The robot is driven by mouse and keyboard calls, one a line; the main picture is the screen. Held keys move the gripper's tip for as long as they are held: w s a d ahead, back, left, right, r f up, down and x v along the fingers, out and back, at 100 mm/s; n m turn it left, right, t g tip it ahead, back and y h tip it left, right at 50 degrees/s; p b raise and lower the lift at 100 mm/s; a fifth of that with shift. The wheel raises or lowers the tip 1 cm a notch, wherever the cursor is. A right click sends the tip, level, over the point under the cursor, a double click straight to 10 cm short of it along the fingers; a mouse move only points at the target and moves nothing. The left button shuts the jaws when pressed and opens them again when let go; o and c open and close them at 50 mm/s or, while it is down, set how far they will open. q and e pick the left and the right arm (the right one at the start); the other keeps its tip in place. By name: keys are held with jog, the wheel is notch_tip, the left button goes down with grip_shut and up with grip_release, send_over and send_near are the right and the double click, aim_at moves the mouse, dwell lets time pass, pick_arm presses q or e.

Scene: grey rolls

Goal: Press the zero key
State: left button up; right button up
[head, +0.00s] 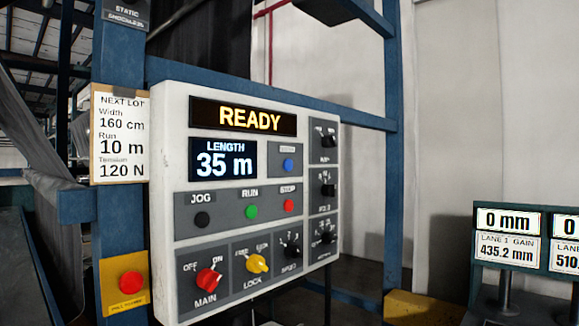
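A light grey control panel (172,200) is mounted on a blue frame in the middle of the head view. A blue button (289,165) sits right of the LENGTH display; the small label above it is too small to read, so I cannot confirm it is the zero key. Neither of my grippers is in view.
Below are black JOG (202,220), green RUN (251,212) and red STOP (289,206) buttons, a red MAIN knob (208,281) and a yellow LOCK knob (257,263). A red button (131,283) sits on a yellow plate at left. Lane displays (508,222) stand at right.

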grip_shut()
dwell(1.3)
